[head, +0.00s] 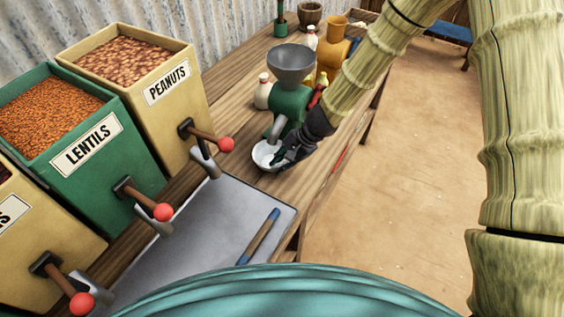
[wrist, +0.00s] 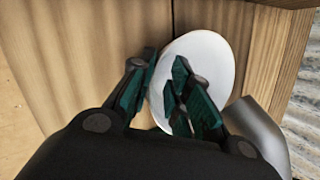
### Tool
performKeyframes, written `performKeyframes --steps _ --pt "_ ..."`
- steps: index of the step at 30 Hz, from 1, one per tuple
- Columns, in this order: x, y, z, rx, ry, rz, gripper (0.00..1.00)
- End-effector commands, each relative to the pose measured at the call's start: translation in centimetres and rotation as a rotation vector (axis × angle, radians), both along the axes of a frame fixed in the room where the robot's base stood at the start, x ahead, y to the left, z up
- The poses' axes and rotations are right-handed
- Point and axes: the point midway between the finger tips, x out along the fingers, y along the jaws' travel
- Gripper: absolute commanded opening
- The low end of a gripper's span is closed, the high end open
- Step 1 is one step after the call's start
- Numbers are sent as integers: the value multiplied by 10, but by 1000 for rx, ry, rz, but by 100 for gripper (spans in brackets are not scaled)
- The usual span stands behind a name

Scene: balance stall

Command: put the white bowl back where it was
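The white bowl (head: 262,157) stands on the wooden counter under the spout of a green hand mill with a grey hopper. It also shows in the wrist view (wrist: 215,58), with part of it hidden behind my fingers. My gripper (head: 284,155) is at the bowl's near right side, pointing down at it. In the wrist view my gripper (wrist: 163,78) has one finger outside the bowl's left rim and the other over its inside. A gap shows between the fingers, so they do not look closed on the rim.
The green mill (head: 288,103) stands right behind the bowl. Bins of peanuts (head: 130,60) and lentils (head: 50,115) with red-knobbed levers line the left. A grey tray (head: 215,225) holds a blue-and-brown stick (head: 258,237). Bottles and a mustard-coloured jar (head: 331,50) stand beyond the mill.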

Motion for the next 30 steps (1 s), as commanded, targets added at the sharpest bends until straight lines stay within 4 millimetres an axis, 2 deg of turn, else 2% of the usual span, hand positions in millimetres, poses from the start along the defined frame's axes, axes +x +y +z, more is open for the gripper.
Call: performKeyframes --steps 14,30 --pt "0 -2 5 -1 -1 1 31" --pt "-4 -31 59 -1 -3 1 31"
